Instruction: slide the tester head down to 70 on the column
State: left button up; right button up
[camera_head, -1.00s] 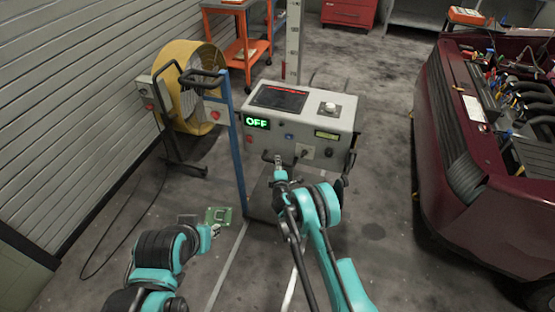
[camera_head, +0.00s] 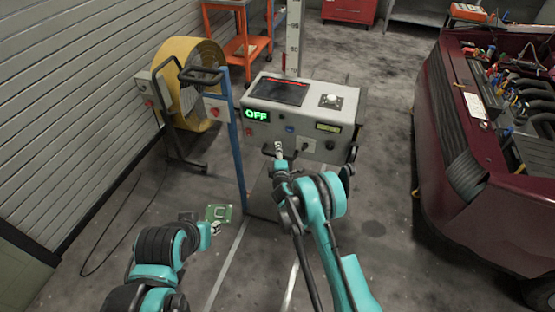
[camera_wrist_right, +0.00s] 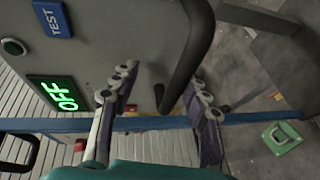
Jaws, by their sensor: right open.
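The tester head (camera_head: 292,118) is a grey box with a dark screen, a green OFF display and a white knob on top. It stands in front of the upright scaled column (camera_head: 293,40), whose lower part it hides. A small red marker shows at the column's left edge just above the head. My right gripper (camera_head: 279,148) is at the head's lower front. In the right wrist view its fingers (camera_wrist_right: 160,80) are open, with a dark curved handle (camera_wrist_right: 190,60) close by. I cannot tell whether they touch it. My left gripper (camera_head: 215,228) is low, near the floor; its jaws are too small to read.
A yellow drum fan (camera_head: 190,75) and a blue post (camera_head: 236,145) stand left of the head. A dark red car (camera_head: 450,140) fills the right side. Floor between head and car is clear.

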aim_at(276, 136)
pick_arm(q)
jog(key=shift+s, duration=0.15)
pick_arm(e)
notch_tip(276, 136, up, 6)
jog(key=shift+s+f, duration=0.1)
jog(key=v, duration=0.9)
dwell(0.7)
pick_arm(q)
jog(key=shift+o, duration=0.6)
